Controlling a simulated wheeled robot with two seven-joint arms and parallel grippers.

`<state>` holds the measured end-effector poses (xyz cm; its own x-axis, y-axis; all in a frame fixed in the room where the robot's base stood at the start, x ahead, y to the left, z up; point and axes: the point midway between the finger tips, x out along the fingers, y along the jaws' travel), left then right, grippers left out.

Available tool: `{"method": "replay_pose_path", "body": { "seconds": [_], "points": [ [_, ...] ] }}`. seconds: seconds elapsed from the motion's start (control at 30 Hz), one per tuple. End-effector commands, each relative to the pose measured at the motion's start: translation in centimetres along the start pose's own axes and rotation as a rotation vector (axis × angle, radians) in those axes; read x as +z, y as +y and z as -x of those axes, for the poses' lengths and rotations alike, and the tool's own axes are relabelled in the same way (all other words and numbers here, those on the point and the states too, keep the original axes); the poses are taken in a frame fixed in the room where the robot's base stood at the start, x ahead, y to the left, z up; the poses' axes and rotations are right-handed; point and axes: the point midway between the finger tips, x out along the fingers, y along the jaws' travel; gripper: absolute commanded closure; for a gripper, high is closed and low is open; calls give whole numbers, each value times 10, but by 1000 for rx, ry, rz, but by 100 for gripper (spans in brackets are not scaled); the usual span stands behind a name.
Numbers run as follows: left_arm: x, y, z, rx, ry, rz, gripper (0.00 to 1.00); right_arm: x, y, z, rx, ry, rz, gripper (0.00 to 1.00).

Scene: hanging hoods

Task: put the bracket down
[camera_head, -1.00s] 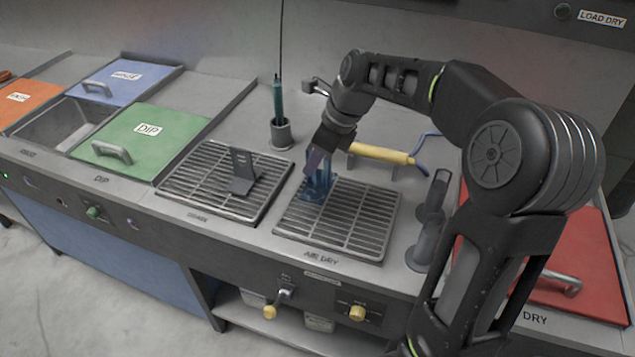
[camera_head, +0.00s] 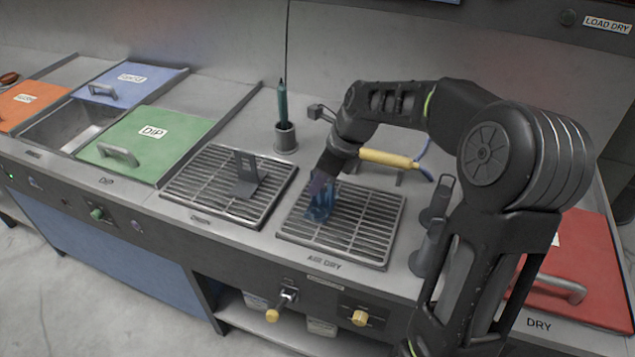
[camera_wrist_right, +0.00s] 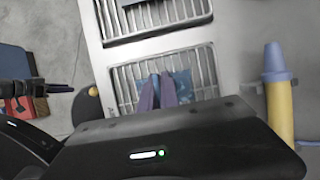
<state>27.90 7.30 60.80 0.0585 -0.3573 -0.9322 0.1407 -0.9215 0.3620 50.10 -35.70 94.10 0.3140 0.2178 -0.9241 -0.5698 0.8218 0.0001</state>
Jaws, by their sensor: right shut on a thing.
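The blue bracket (camera_head: 321,211) is at the AIR DRY rack (camera_head: 377,253), over its left half. My right gripper (camera_head: 322,187) is shut on the bracket from above. In the right wrist view, the purple-grey fingers of my right gripper (camera_wrist_right: 157,92) close together on it, and the blue bracket (camera_wrist_right: 182,84) shows beside and behind them over the bars. Its lower edge looks at or very near the bars; I cannot tell if it touches.
A dark grey bracket (camera_head: 247,177) stands on the rack to the left (camera_head: 211,203). Behind are a cup with a green-handled tool (camera_head: 284,116) and a yellow-handled tool (camera_head: 386,157).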

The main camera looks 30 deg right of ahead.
Motion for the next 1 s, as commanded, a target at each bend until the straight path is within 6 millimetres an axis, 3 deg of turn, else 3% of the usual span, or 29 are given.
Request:
{"method": "replay_pose_path", "body": {
  "seconds": [0.1,0.13,0.4,0.77,1.0],
  "points": [
    [0,0,-1,0,0,0,62,0,0,-2,-1,-1,0,100],
    [0,0,-1,0,0,0,62,-1,0,-2,0,0,0,93],
    [0,0,0,0,0,0,62,-1,0,-2,0,0,0,73],
    [0,0,0,0,0,0,62,1,0,4,-2,-1,0,73],
    [0,0,1,0,0,0,62,1,-1,39,-4,-3,1,73]
  ]
}}
